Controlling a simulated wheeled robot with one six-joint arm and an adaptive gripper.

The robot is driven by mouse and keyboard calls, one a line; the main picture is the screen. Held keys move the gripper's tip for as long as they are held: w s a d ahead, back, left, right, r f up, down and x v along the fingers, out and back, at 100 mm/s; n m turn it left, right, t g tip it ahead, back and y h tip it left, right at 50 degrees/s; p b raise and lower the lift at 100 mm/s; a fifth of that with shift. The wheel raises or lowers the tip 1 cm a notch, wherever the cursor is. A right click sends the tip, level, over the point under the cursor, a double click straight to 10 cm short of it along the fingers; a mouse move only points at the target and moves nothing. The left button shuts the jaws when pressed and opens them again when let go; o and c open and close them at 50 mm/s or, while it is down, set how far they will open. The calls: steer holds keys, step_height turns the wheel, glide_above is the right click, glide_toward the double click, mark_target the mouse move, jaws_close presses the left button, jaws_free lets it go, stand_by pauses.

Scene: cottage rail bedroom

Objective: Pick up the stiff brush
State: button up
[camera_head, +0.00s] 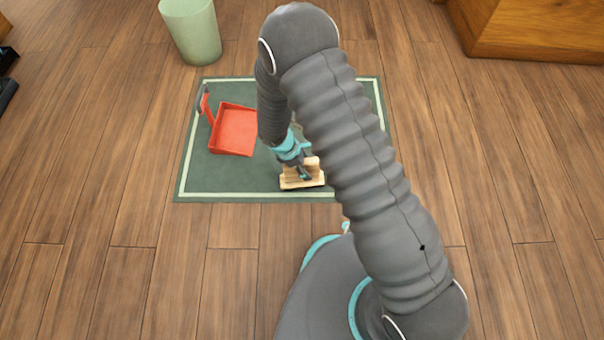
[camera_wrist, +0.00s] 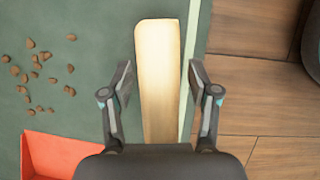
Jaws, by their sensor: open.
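The stiff brush has a pale wooden body. In the head view the brush (camera_head: 290,180) lies on the green mat near its front edge, partly hidden by my gripper (camera_head: 305,170). In the wrist view the brush (camera_wrist: 158,70) runs lengthwise between the fingers of my gripper (camera_wrist: 160,80). The fingers are open, one on each side of the brush, with a gap on both sides. The brush's lower end in that view is hidden behind my gripper's body. I cannot tell how high the fingers are above the mat.
A red dustpan (camera_head: 234,130) lies on the green mat (camera_head: 225,186), left of my gripper. Several brown crumbs (camera_wrist: 38,66) lie on the mat. A pale green bin (camera_head: 192,32) stands behind it. Wooden furniture (camera_head: 535,30) stands at the back right.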

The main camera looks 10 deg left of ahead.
mark_target(307, 160)
steer(key=shift+f, duration=0.15)
jaws_close()
stand_by(0.4)
steer(key=shift+r+p, duration=0.35)
steer(key=shift+r, duration=0.45)
step_height(307, 160, up, 3)
steer(key=shift+r+p, duration=0.15)
steer(key=shift+p, duration=0.25)
steer(key=s+d+r, duration=0.3)
steer(key=d+r, duration=0.3)
steer(key=d, duration=0.5)
steer(key=shift+s+r, duration=0.25)
steer(key=shift+r, duration=0.1)
